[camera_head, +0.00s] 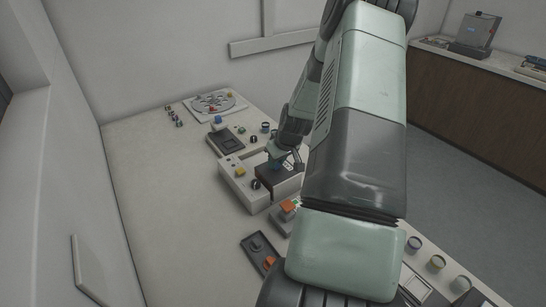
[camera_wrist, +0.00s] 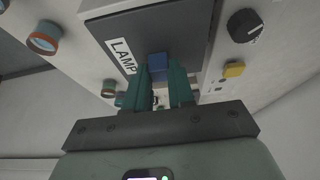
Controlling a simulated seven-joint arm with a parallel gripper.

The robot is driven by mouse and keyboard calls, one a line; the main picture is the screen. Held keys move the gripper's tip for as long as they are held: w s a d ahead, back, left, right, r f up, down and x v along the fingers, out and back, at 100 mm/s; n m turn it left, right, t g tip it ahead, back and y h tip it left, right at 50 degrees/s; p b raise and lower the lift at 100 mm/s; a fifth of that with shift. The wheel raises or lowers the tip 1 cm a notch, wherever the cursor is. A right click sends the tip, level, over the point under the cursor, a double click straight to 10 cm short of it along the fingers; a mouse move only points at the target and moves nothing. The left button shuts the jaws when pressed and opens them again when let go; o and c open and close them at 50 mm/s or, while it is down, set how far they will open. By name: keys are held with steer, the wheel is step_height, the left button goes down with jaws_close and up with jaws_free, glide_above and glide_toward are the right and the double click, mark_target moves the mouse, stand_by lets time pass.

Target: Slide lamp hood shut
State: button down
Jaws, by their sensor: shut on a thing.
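The lamp hood (camera_wrist: 185,35) is a dark grey sliding cover with a white "LAMP" label (camera_wrist: 121,56). It also shows in the head view (camera_head: 265,182) as a dark panel on a white control box (camera_head: 235,184). A blue handle (camera_wrist: 158,62) sits on the hood. My gripper (camera_wrist: 163,78) has its two green fingers shut on this blue handle, one on each side. In the head view my gripper (camera_head: 279,160) is small and partly hidden by my arm. What lies under the hood is hidden.
A black knob (camera_wrist: 244,25) and a yellow button (camera_wrist: 234,69) are beside the hood. The bench's left part (camera_head: 165,190) is clear.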

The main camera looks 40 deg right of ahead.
steer(key=c, duration=1.4)
jaws_free()
steer(key=shift+s, duration=0.35)
steer(key=o, duration=0.4)
steer(key=shift+w, duration=0.1)
steer(key=shift+o, duration=0.2)
steer(key=v, duration=1)
steer(key=shift+r, duration=0.4)
steer(key=s+a+r+n+g+h, duration=0.1)
steer(key=s+a+r, duration=0.1)
steer(key=a+r, duration=0.75)
steer(key=s+a+r+n, duration=0.1)
steer(key=s+a+r, duration=0.2)
steer(key=a+r, duration=0.65)
steer(key=s+a+r, duration=0.2)
steer(key=s+a, duration=0.1)
steer(key=s, duration=0.2)
steer(key=s+a+r+m+t, duration=0.1)
steer(key=s+a+r, duration=0.1)
steer(key=s, duration=0.4)
steer(key=s+a+r+t+y, duration=0.1)
steer(key=s+a+r, duration=0.1)
steer(key=s+a, duration=0.2)
steer(key=shift+s+a+r+m, duration=0.3)
steer(key=shift+s+a, duration=0.1)
steer(key=shift+s, duration=0.25)
